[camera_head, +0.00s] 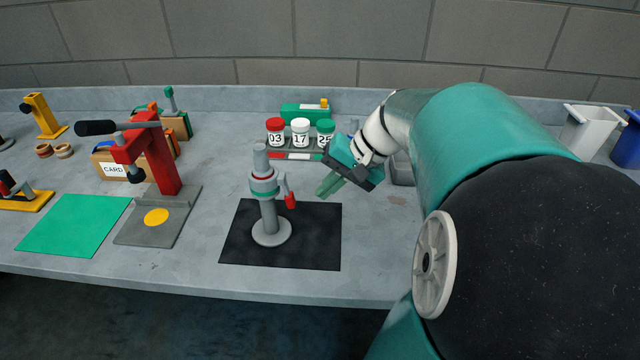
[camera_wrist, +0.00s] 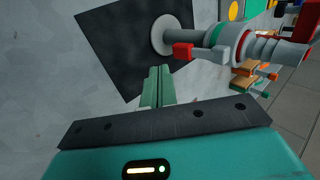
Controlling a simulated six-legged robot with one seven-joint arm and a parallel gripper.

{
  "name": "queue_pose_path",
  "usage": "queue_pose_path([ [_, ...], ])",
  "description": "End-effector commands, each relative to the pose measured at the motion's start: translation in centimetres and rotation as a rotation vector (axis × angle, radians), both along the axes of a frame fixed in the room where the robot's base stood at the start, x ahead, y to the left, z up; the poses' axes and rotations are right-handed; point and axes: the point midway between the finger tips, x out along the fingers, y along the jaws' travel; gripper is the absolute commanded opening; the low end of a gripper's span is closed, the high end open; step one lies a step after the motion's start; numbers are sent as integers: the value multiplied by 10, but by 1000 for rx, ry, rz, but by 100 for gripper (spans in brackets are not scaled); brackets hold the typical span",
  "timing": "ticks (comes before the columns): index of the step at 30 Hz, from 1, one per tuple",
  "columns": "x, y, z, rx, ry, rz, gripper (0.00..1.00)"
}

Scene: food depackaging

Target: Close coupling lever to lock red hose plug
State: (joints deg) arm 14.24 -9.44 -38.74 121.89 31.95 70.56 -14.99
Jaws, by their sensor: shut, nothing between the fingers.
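The coupling (camera_head: 265,205) is a grey upright post on a round base, with a green ring and a thin red band near its top. It stands on a black mat (camera_head: 320,250). Its lever has a red tip (camera_head: 290,200) and hangs down on the right side of the post. In the wrist view the lever's red tip (camera_wrist: 182,50) points toward my gripper, beside the green ring (camera_wrist: 218,36). My gripper (camera_head: 326,187) is shut and empty, to the right of the lever and apart from it. Its closed green fingers (camera_wrist: 157,82) also show in the wrist view. I cannot make out a red hose.
Behind the coupling stands a rack with jars (camera_head: 300,132) marked 03, 17 and 25. A red lever press (camera_head: 155,155) stands left, beside a green mat (camera_head: 75,226). White and blue bins (camera_head: 584,128) are far right. The bench front is clear.

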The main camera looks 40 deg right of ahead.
Motion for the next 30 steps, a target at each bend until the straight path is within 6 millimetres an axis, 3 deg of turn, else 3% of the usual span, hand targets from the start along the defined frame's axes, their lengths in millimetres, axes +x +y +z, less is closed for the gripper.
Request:
queue_pose_path([
  [15,-46,-41,63,-2,-1,0,0],
  [27,-53,-45,69,0,0,1,0],
  [30,-49,-36,67,-11,2,26,0],
])
